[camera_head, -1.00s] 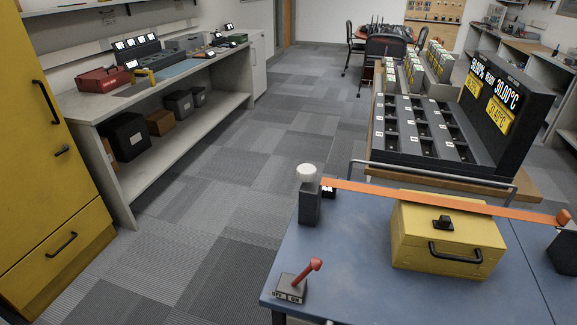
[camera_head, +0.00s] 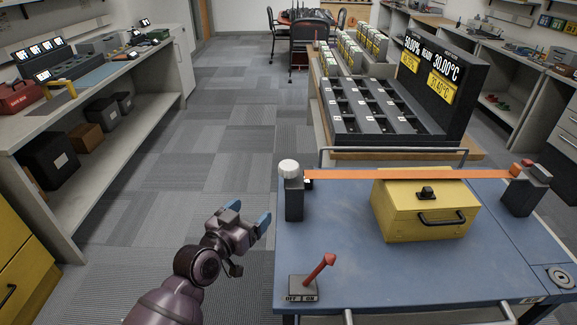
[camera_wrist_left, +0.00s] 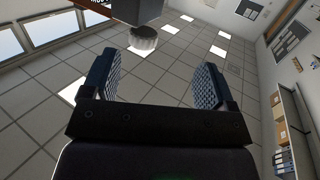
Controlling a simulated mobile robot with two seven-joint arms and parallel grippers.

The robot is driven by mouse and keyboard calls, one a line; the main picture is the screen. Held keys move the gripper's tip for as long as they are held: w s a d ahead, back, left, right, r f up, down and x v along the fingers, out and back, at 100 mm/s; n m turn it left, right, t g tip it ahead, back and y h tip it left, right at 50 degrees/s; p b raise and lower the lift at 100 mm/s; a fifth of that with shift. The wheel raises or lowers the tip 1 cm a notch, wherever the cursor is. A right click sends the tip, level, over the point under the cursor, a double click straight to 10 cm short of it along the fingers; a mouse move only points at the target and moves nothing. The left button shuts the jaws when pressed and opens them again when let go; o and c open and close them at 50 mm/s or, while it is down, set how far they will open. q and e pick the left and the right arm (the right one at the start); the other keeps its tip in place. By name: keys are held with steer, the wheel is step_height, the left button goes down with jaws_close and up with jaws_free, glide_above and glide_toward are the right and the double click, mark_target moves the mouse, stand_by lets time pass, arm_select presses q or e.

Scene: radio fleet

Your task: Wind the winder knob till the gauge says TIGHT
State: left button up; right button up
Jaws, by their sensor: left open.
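The white ridged winder knob (camera_head: 289,168) sits on top of a dark post (camera_head: 294,203) at the left back of the blue table. An orange strap (camera_head: 345,174) runs from the post over a yellow case (camera_head: 425,208) to a second dark post (camera_head: 519,196). A small dark display (camera_head: 308,175) beside the knob is too small to read. My left gripper (camera_head: 249,214) is open and empty, left of the post and apart from it. In the left wrist view the knob (camera_wrist_left: 143,39) shows beyond the open fingers (camera_wrist_left: 155,82).
A red lever (camera_head: 320,268) on an OFF/ON base stands at the blue table's (camera_head: 400,275) front left. A metal rail (camera_head: 393,150) runs along its back edge. A rack with displays (camera_head: 436,80) stands behind. Open carpet (camera_head: 225,140) lies to the left.

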arm_select(q)
steer(key=m+h, duration=0.1)
glide_toward(283, 172)
steer(key=w, duration=0.2)
steer(key=x, duration=0.3)
steer(key=b+x, duration=0.1)
steer(key=x, duration=0.3)
steer(key=d+x, duration=0.1)
steer(key=x, duration=0.3)
steer(key=shift+s, duration=0.3)
arm_select(e)
steer(key=shift+w+a+f, duration=0.15)
steer(key=shift+w+f, duration=0.15)
steer(key=shift+w, duration=0.1)
steer(key=shift+s, duration=0.1)
